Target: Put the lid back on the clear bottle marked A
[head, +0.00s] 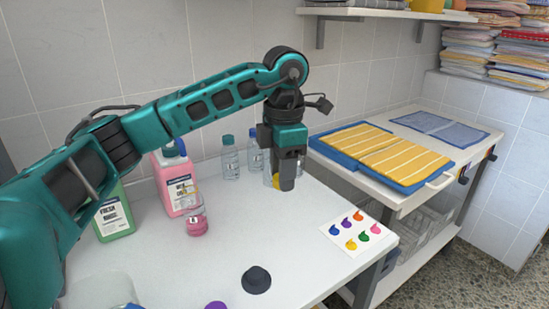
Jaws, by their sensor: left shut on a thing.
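My left gripper (284,183) is shut, pointing down over the back of the white table. A small yellow thing (275,181), perhaps a lid, shows at its fingertips, mostly hidden by them. A clear container (267,173) shows partly just behind the gripper; whether they touch I cannot tell. A small clear bottle of pink liquid (197,220) stands nearer, with no coloured cap visible. I cannot surely read an A on any bottle. My right gripper is out of view.
A green bottle (115,218) and a larger pink bottle (178,192) stand at left. A dark round lid-like piece (256,280) and a purple piece (215,305) lie in front. A card with coloured spots (352,248) lies right. The table (270,225) is clear mid-front.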

